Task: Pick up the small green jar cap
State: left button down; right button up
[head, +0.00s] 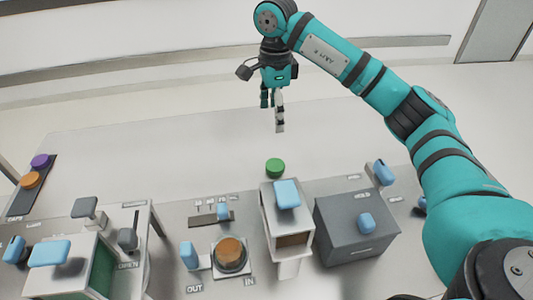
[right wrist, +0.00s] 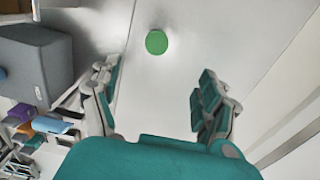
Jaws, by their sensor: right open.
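The small green jar cap (head: 275,168) lies on the light grey tabletop, just behind the white box-like fixture. In the right wrist view the cap (right wrist: 156,42) shows as a round green disc beyond the fingertips, roughly in line with the space between them. My right gripper (head: 273,115) hangs fingers down above the table, apart from the cap and behind it in the head view. In the right wrist view the right gripper (right wrist: 158,90) has its fingers spread wide, with nothing between them. My left gripper does not show in either view.
A white fixture with a blue handle (head: 287,193) stands close in front of the cap, and a grey box (head: 356,228) is to its right. An orange jar-like piece (head: 230,252) and several blue-handled fixtures stand at the front. The tabletop (head: 170,160) behind is clear.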

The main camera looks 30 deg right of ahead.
notch_tip(320, 180, down, 6)
jog(key=s+p, duration=0.1)
jog(key=p, duration=0.1)
send_over(274, 165)
notch_tip(274, 165, down, 5)
jog(key=shift+r, duration=0.1)
jog(key=shift+f, duration=0.5)
jog(key=shift+f+p, duration=0.35)
jog(key=shift+p, duration=0.1)
notch_tip(274, 165, down, 4)
jog(key=shift+w+f+p, duration=0.1)
jog(key=shift+p, duration=0.55)
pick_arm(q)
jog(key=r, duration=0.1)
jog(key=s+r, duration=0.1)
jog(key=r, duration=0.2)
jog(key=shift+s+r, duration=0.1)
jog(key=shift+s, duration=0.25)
pick_arm(e)
jog(key=shift+c, duration=0.2)
jog(key=c, duration=0.9)
